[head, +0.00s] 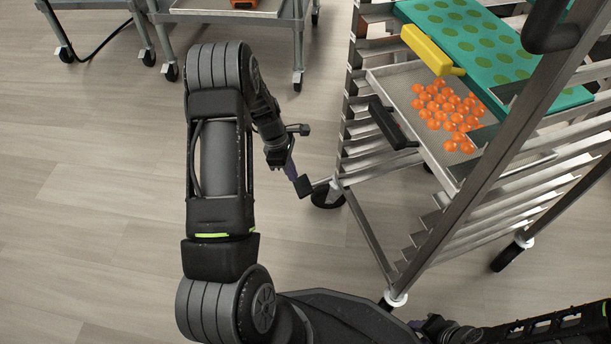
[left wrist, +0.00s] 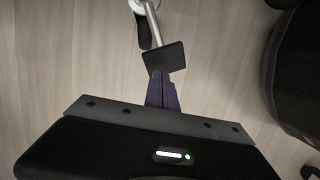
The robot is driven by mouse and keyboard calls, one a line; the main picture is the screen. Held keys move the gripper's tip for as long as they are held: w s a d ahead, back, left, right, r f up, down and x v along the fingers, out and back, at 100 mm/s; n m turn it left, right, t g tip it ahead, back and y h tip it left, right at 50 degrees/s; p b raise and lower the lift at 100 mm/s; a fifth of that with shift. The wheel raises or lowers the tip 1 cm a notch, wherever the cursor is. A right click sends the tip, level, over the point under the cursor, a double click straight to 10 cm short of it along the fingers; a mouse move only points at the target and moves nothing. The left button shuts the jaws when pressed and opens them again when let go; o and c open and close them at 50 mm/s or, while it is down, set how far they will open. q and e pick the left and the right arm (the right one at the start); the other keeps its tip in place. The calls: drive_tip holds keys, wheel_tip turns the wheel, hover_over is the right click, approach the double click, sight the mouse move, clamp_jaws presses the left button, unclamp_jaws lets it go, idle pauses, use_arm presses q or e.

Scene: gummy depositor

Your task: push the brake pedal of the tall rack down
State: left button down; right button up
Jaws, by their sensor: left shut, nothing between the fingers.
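The tall rack (head: 445,215) stands at the right in the head view. In the left wrist view the pad (left wrist: 164,57) lies just beyond the purple fingertips of my left gripper (left wrist: 161,76). My left gripper (head: 291,173) is shut and empty, right beside the pad; I cannot tell whether they touch. The pedal's tilt is unclear. My right gripper (head: 444,328) is partly seen at the bottom edge, its fingers unclear.
The rack holds a teal mould sheet (head: 470,40) and a tray of orange gummies (head: 445,110), with a yellow handle (head: 432,50) and a black handle (head: 390,122) sticking out left. Wheeled carts (head: 235,30) stand at the back. The floor at left is clear.

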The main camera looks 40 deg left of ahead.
use_arm(q)
drive_tip(key=p+v, duration=0.3)
drive_tip(key=v, duration=0.4)
drive_tip(key=shift+a+r+p, duration=0.15)
drive_tip(key=shift+r+p, duration=0.2)
drive_tip(key=shift+r, duration=0.05)
drive_tip(key=shift+s, duration=0.1)
